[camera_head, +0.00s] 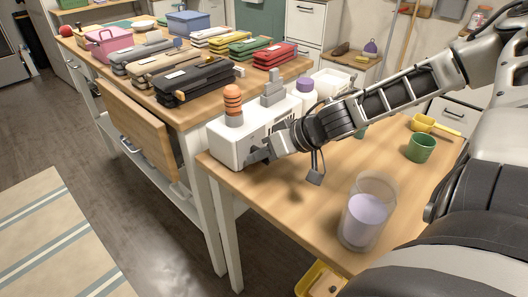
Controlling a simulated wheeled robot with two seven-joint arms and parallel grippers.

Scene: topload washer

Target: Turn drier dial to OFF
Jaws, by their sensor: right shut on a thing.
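A white box-shaped appliance (228,144) stands at the near left end of the wooden table. My right arm reaches in from the right, and my right gripper (258,156) is at the lower right of the appliance's front. It is shut on a small part there; the gripper hides most of that part. I cannot make out a dial or an OFF mark. An orange-and-dark ribbed cylinder (233,99) and a grey stepped piece (272,88) stand on or just behind the appliance. My left gripper is not in view.
A glass with a lilac filling (366,212) stands near the front edge of the table (300,206). A green cup (421,147) and a yellow scoop (426,123) are on the right. Several cases, including a black one (195,82), crowd the left counter.

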